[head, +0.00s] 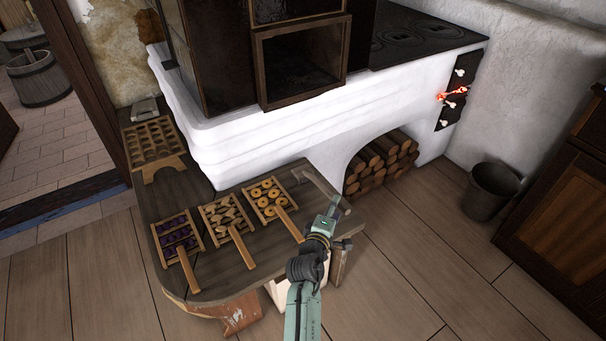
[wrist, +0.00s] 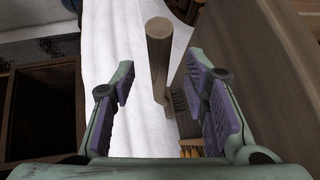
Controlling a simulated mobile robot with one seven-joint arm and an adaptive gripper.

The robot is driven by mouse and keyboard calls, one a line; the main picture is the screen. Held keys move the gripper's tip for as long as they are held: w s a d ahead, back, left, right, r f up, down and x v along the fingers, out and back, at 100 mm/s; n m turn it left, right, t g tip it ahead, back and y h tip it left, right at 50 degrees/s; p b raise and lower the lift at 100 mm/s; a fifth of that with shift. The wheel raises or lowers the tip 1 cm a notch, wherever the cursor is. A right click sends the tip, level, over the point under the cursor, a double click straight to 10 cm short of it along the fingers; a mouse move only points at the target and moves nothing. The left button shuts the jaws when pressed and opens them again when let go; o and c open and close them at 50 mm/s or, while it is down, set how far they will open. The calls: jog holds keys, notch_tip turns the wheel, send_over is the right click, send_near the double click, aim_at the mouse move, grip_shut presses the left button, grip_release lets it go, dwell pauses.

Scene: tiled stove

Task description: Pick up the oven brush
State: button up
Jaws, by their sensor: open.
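A round wooden handle (wrist: 158,55), which looks like the oven brush's, shows in the wrist view with its end toward the camera. A dark, bristle-like part (wrist: 178,103) lies just beside its lower end. In the head view a pale stick-like piece (head: 318,186), probably the same brush, lies at the right end of the wooden bench (head: 215,268), near the white stove wall. My gripper (head: 332,209) is over that end of the bench. In the wrist view its fingers (wrist: 160,95) are spread with the handle between them in the picture; contact is not visible.
Trays with wooden handles, holding purple pieces (head: 179,240), brown pieces (head: 226,218) and rings (head: 267,197), lie left of my gripper. The white stove (head: 270,135) rises behind, with firewood (head: 375,165) in its arch. Open floor lies right, before a bucket (head: 490,192).

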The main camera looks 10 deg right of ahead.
jog(key=x, duration=0.4)
jog(key=shift+w+p, duration=0.35)
jog(key=shift+w, duration=0.1)
grip_shut()
jog(key=shift+r, duration=0.15)
